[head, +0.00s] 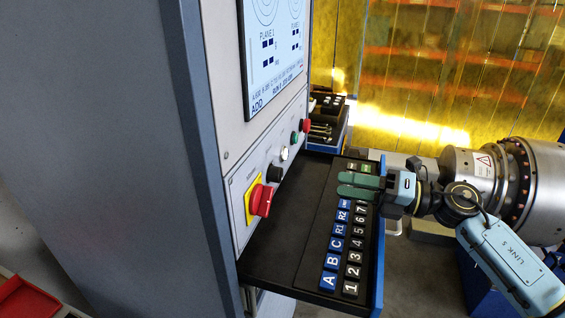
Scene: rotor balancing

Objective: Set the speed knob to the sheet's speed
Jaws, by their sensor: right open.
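The control panel (232,165) of the grey cabinet carries a small black knob (275,173), which looks like the speed knob; its marks are too small to read. My right gripper (341,184) comes in from the right with its green fingers pointing left at the panel. It is open and empty, over the upper part of the key shelf and apart from the black knob. The sheet with the speed cannot be made out in this view. My left gripper is not in view.
A red rotary switch (260,200) on a yellow plate sits left of the knob. White (285,153), green (295,137) and red (306,125) buttons lie beyond. The black shelf (280,245) below holds lettered and numbered keys. A screen (272,50) is above; a metal machine (535,190) stands right.

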